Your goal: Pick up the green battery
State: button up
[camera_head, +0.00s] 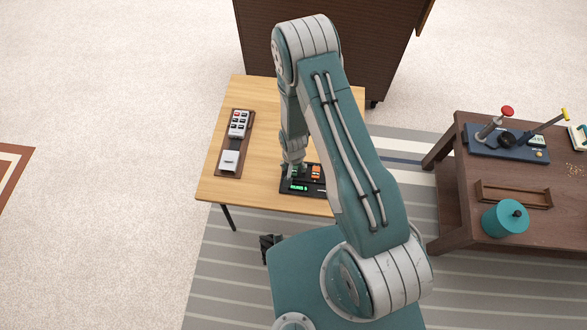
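A black charger-like device (287,190) sits near the front edge of the light wooden table, partly hidden by my arm. It has a lit green display (299,188) and an orange battery-like block (316,172) in its right part. My gripper (293,170) points down over its left part. A small green patch shows right at the gripper tip; I cannot tell whether it is the green battery or part of the gripper. The fingers are too small and covered to tell whether they are open or shut.
A brown tray (222,170) with a remote-like keypad (239,123) and a white piece lies left on the light wooden table (265,100). A dark cabinet (385,50) stands behind. The brown table (450,140) at right holds a lever panel (485,145) and a teal pot (505,218).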

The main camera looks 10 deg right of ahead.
grip_shut()
jog(key=shift+r, duration=0.1)
